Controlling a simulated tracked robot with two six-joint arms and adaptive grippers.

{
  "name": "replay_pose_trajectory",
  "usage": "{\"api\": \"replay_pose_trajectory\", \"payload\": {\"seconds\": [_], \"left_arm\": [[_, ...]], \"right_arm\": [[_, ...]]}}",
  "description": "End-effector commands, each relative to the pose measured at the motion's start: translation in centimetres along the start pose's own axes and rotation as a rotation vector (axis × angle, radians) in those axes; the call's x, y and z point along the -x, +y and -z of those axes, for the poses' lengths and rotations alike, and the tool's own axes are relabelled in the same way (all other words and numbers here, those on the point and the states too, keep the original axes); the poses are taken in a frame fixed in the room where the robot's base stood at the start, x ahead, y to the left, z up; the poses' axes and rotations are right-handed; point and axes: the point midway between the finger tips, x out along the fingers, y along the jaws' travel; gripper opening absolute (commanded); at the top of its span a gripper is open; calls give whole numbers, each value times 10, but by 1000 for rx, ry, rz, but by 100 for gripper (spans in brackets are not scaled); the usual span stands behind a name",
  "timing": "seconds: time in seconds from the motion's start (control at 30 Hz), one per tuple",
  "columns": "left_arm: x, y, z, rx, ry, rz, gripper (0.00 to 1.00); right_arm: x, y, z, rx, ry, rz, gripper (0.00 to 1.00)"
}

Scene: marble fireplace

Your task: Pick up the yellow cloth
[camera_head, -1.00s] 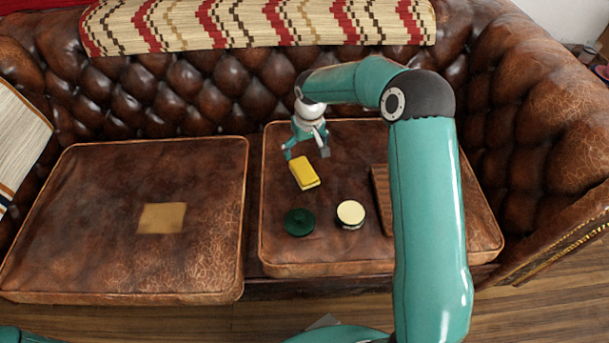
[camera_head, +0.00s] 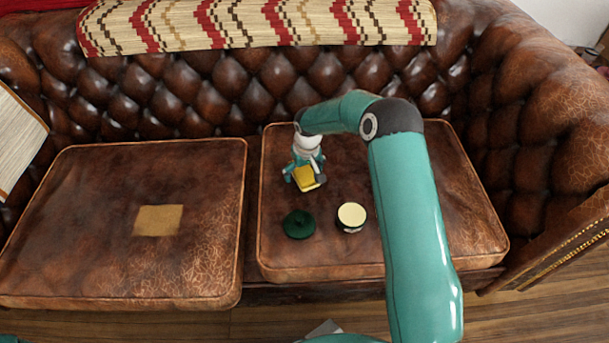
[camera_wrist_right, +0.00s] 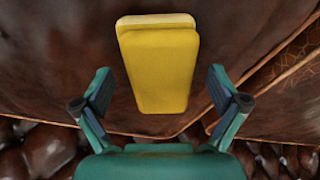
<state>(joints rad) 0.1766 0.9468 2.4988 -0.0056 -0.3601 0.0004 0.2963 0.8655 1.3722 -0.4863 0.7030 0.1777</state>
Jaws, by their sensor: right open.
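The yellow cloth (camera_head: 306,180) is a small folded block lying on the right seat cushion of the brown leather sofa. My right gripper (camera_head: 305,180) is open over it, with one finger on each side of the cloth in the head view. In the right wrist view the cloth (camera_wrist_right: 159,65) lies between and beyond the two spread fingers of the gripper (camera_wrist_right: 158,92), with a gap on each side. Part of the cloth is hidden by the gripper in the head view. My left gripper is not in view.
A dark green round lid (camera_head: 299,224) and an open round tin (camera_head: 351,216) with pale contents stand in front of the cloth. A tan patch (camera_head: 158,220) lies on the left cushion (camera_head: 70,210). The tufted backrest (camera_head: 220,95) rises behind.

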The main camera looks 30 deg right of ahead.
Motion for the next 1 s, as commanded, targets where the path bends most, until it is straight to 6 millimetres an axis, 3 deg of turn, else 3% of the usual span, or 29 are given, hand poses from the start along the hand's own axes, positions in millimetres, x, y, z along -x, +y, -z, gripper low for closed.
{"api": "replay_pose_trajectory", "payload": {"seconds": [0.17, 0.57, 0.83, 1.0], "left_arm": [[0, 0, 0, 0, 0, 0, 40], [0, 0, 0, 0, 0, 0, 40], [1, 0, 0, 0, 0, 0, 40], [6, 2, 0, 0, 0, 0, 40]], "right_arm": [[1, 0, 0, 0, 1, 0, 95], [1, 0, 0, 0, 1, 0, 30], [4, 0, 1, 0, 2, 0, 29], [23, 0, 4, 0, 4, -1, 29]]}}
